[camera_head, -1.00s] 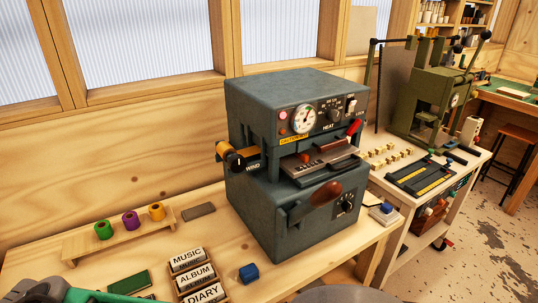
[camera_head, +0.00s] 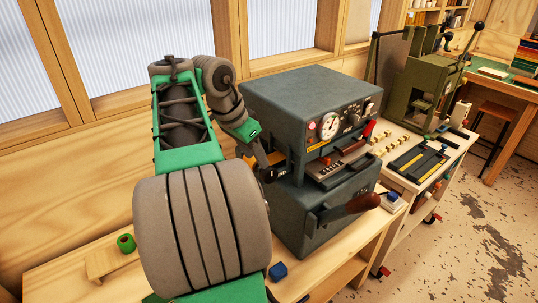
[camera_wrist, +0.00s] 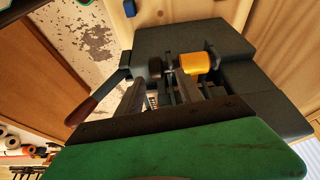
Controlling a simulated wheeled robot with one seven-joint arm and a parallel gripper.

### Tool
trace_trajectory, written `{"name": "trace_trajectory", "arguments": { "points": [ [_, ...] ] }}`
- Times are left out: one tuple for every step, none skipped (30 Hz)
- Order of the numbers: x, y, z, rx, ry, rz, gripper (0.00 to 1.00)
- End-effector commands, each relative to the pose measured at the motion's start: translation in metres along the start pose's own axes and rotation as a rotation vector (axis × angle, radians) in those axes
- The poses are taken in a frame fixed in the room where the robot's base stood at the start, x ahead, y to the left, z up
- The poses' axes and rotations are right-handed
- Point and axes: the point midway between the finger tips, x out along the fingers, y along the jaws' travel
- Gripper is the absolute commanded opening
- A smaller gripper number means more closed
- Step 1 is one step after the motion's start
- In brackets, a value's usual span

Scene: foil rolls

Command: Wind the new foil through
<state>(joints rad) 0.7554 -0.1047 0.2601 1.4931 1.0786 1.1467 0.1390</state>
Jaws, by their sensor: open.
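The dark grey foil machine (camera_head: 315,115) stands on the bench, with its gold foil roll (camera_head: 250,160) and WIND label on its left side. The gold roll also shows in the wrist view (camera_wrist: 195,62), with a dark round knob (camera_wrist: 155,67) beside it. My gripper (camera_head: 267,172) is at that left side, close to the roll and knob. In the wrist view its fingers (camera_wrist: 170,88) are apart, pointing at the knob area; I cannot tell whether they touch it. A green roll (camera_head: 126,243) sits on the wooden stand (camera_head: 103,264); my arm hides the rest of the stand.
The machine's front lever has a brown handle (camera_head: 350,208). A blue block (camera_head: 278,271) lies in front of the machine. An olive press (camera_head: 425,92) stands on the cart to the right. My arm covers most of the left bench.

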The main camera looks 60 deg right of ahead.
Motion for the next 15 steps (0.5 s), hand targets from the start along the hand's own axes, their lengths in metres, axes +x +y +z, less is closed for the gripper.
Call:
{"name": "trace_trajectory", "arguments": {
  "points": [
    [-0.001,0.005,-0.011,0.056,-0.002,0.015,0.44],
    [0.002,0.008,-0.013,0.077,-0.003,0.021,0.44],
    [0.007,0.009,-0.014,0.091,-0.003,0.024,0.44],
    [0.011,0.010,-0.014,0.093,-0.003,0.024,0.44],
    [0.017,0.009,-0.013,0.090,-0.003,0.023,0.44],
    [0.024,0.009,-0.012,0.089,-0.003,0.023,0.44],
    [0.031,0.010,-0.011,0.089,-0.003,0.023,0.44],
    [0.036,0.010,-0.011,0.088,-0.003,0.022,0.44],
    [0.045,0.010,-0.011,0.086,-0.002,0.023,0.44],
    [0.050,0.010,-0.011,0.086,-0.002,0.022,0.44],
    [0.056,0.010,-0.011,0.086,-0.002,0.021,0.44],
    [0.061,0.010,-0.012,0.086,-0.002,0.021,0.44],
    [0.065,0.009,-0.012,0.084,-0.002,0.020,0.44],
    [0.068,0.009,-0.012,0.084,-0.001,0.019,0.44],
    [0.072,0.009,-0.012,0.083,-0.001,0.019,0.44]
  ]
}}
